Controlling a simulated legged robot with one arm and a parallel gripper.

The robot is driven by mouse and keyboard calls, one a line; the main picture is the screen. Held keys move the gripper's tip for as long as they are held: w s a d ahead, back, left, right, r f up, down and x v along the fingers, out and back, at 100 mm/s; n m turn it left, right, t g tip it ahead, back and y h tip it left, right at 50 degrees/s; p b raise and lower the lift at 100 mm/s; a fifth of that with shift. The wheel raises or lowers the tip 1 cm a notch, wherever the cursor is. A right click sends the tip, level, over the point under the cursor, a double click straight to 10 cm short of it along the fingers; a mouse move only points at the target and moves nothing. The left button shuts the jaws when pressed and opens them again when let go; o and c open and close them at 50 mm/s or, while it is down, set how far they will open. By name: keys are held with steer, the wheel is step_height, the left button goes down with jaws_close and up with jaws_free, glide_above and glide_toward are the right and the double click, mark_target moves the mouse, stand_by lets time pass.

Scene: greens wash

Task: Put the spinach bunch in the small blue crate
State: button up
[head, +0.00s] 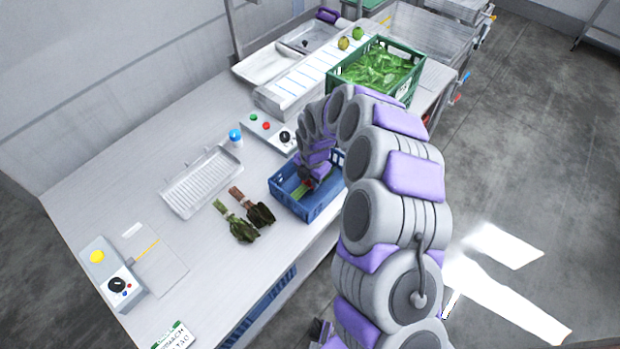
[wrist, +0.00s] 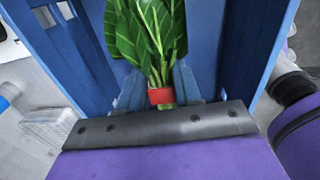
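The spinach bunch (wrist: 148,35), with broad green leaves, pale stems and a red band, is inside the small blue crate (wrist: 215,40) in the wrist view. My gripper (wrist: 160,85) has its two fingers close on either side of the stems by the band and appears shut on them. In the head view my gripper (head: 306,184) reaches down into the small blue crate (head: 291,204) near the table's front edge. A little of the bunch's green (head: 299,192) shows there; my arm hides part of the crate.
Two dark leafy bunches, one green (head: 240,229) and one brownish (head: 260,213), lie left of the crate. A white rack (head: 202,183) and a control box (head: 267,127) stand behind. A green crate of leaves (head: 378,72) is at the back.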

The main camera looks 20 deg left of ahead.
steer(key=o, duration=0.4)
steer(key=shift+o, duration=0.2)
steer(key=shift+r, duration=0.15)
step_height(320, 180, up, 12)
steer(key=p, duration=0.2)
steer(key=s+d+r+m, duration=0.5)
steer(key=d+r+m, duration=0.1)
steer(key=d+r, duration=0.25)
steer(key=s+d+r+m, duration=0.6)
steer(key=s+d+m, duration=0.2)
steer(key=s+d, duration=0.15)
steer(key=s+d+m+g, duration=0.1)
steer(key=s+d+m, duration=0.5)
steer(key=s+m, duration=0.2)
steer(key=s+d+r+m+g, duration=0.1)
steer(key=s+d+m, duration=0.5)
steer(key=s+m, duration=0.3)
steer(key=shift+s+d+r+h, duration=0.3)
steer(key=shift+s+d+h, duration=0.1)
steer(key=shift+s, duration=0.6)
